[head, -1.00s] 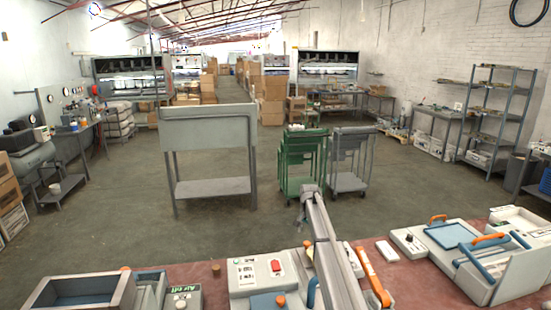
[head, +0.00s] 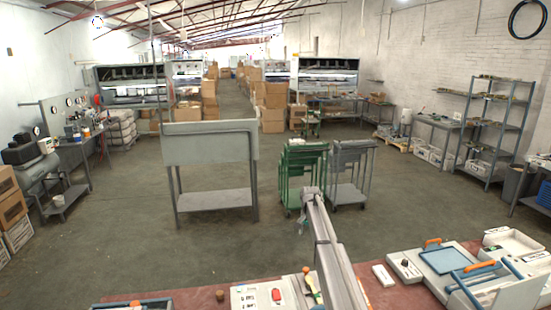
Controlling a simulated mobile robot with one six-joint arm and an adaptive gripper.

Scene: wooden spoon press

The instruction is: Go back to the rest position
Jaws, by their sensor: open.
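My arm (head: 330,255) reaches up from the bottom edge, right of centre in the head view, above the workbench. My gripper (head: 302,226) is a small grey shape at its far end, seen against the floor in front of the green cart. It is open, and nothing shows in it. The fingers are too small to make out in detail. On the bench, a pale control box (head: 256,298) with a red button stands left of the arm.
The red-brown bench top (head: 180,297) runs along the bottom. A pale machine with a blue panel (head: 448,260) and a white tray (head: 512,243) stand at the right. Beyond are a grey rack (head: 210,148), a green cart (head: 303,165) and a grey cart (head: 352,160).

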